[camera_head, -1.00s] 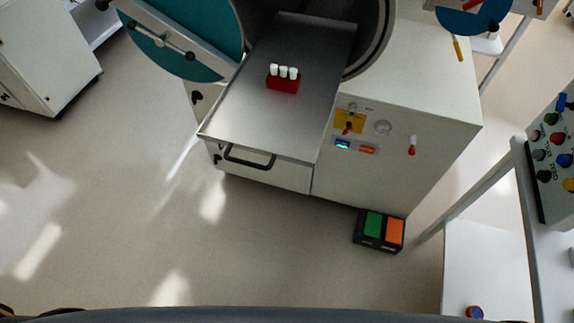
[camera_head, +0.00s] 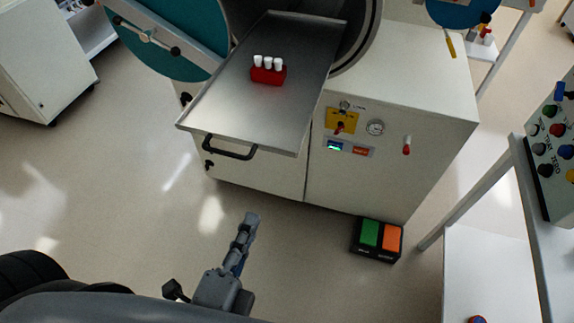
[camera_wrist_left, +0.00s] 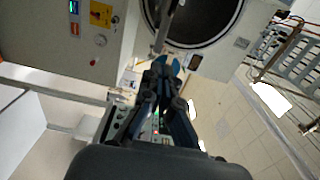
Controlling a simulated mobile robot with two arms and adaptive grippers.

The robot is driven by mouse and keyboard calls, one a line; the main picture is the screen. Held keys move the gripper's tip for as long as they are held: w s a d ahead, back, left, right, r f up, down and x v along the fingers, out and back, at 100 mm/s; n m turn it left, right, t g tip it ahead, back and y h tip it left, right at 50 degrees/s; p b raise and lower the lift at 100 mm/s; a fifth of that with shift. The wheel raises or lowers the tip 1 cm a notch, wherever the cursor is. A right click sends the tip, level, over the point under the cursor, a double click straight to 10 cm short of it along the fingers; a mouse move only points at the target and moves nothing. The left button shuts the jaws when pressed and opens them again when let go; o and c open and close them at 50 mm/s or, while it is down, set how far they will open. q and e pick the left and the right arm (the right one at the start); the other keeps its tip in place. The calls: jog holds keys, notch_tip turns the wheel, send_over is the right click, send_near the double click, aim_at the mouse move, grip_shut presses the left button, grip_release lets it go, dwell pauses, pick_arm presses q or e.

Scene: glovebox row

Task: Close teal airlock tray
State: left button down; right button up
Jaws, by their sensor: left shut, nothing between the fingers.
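The teal airlock's grey metal tray (camera_head: 225,105) is pulled out of the round chamber in the head view and slopes toward me. A black bar handle (camera_head: 230,150) is on its front. A red rack (camera_head: 268,75) with white-capped vials stands on the tray. The round teal door (camera_head: 185,45) is swung open at the left. My left gripper (camera_head: 251,220) is shut and empty, below and in front of the handle, apart from it. Its shut fingers also show in the left wrist view (camera_wrist_left: 166,66). My right gripper is not in view.
The cabinet front has a yellow switch panel (camera_head: 342,121), a gauge (camera_head: 375,128) and a red-tipped lever (camera_head: 407,145). A green and orange pedal box (camera_head: 378,240) lies on the floor. A white bench (camera_head: 555,235) stands at the right. The floor before the tray is open.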

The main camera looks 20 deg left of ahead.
aim_at(281, 152)
pick_arm(q)
jog(key=w+p, duration=0.2)
jog(key=w, duration=0.2)
jog(key=w+p, duration=0.3)
jog(key=w, duration=0.1)
jog(key=w+p, duration=0.2)
jog(key=w, duration=0.3)
jog(key=shift+d+r+p, duration=0.2)
jog(key=shift+r+p, duration=0.1)
jog(key=shift+p, duration=0.1)
jog(key=shift+w+f, duration=0.2)
jog(key=shift+w, duration=0.3)
